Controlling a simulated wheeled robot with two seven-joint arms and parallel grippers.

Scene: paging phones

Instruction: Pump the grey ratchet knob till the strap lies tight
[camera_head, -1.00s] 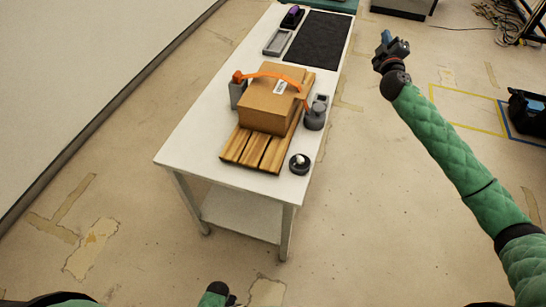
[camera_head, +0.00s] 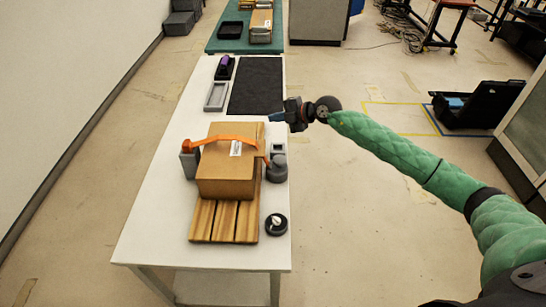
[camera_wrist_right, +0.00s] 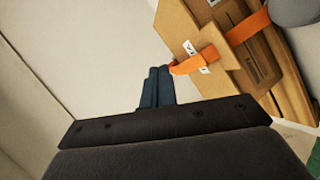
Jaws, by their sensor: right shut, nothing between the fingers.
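A cardboard box (camera_head: 228,180) sits on a slatted wooden pallet (camera_head: 224,222) on the white table. An orange strap (camera_head: 222,138) runs over the box and bows a little above its top. It also shows in the right wrist view (camera_wrist_right: 247,28). Its left end meets a grey post (camera_head: 189,162). Its right end drops to the grey ratchet knob (camera_head: 277,170) beside the box; a grey rounded part shows in the wrist view (camera_wrist_right: 292,9). My right gripper (camera_head: 276,117) is shut and empty, above the table's right edge, beyond the knob and apart from it. My left gripper is out of view.
A round black item with a white top (camera_head: 276,224) stands at the table's near right.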

